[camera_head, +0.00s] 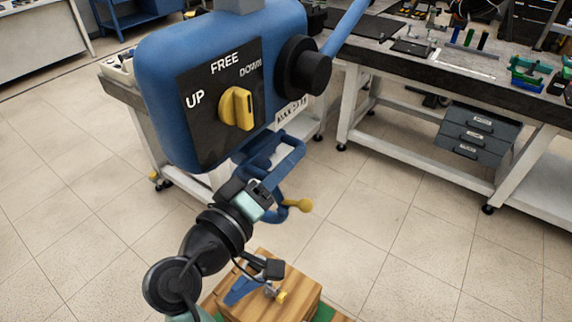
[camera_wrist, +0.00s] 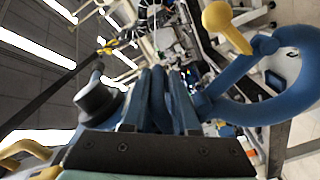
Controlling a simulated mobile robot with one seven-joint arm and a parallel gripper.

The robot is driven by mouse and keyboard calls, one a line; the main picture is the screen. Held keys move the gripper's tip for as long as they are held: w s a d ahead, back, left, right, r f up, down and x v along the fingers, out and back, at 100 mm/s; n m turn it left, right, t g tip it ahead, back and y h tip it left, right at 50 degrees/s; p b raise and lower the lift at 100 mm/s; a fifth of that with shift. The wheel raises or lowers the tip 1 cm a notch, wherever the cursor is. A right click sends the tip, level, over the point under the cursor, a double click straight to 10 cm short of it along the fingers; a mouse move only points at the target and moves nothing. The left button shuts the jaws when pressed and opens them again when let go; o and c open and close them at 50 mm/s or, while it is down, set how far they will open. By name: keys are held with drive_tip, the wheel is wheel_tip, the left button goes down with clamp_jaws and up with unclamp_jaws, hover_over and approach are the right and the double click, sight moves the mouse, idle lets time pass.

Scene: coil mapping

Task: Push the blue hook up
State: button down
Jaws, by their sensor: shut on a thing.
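A blue hoist box (camera_head: 215,55) hangs in the head view, with UP, FREE and DOWN marks around a yellow dial (camera_head: 237,108). The blue hook (camera_head: 276,212) hangs below it as a curved piece. A yellow ball-ended lever (camera_head: 300,205) juts out to its right. In the wrist view the blue hook (camera_wrist: 262,108) curves on the right, with the yellow lever (camera_wrist: 228,25) above it. My gripper (camera_head: 272,178) reaches up from below and is shut on the blue hook. The exact contact is partly hidden by the fingers.
A wooden block (camera_head: 295,300) stands below my arm, with a small blue part on it. A workbench (camera_head: 400,72) with tools is behind at right, with a grey drawer unit (camera_head: 478,135) beneath. The tiled floor (camera_head: 75,180) at left is clear.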

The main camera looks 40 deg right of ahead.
drive_tip(key=c, duration=0.8)
unclamp_jaws()
drive_tip(key=b+v, duration=0.1)
drive_tip(key=v, duration=1.2)
drive_tip(key=shift+b, duration=0.4)
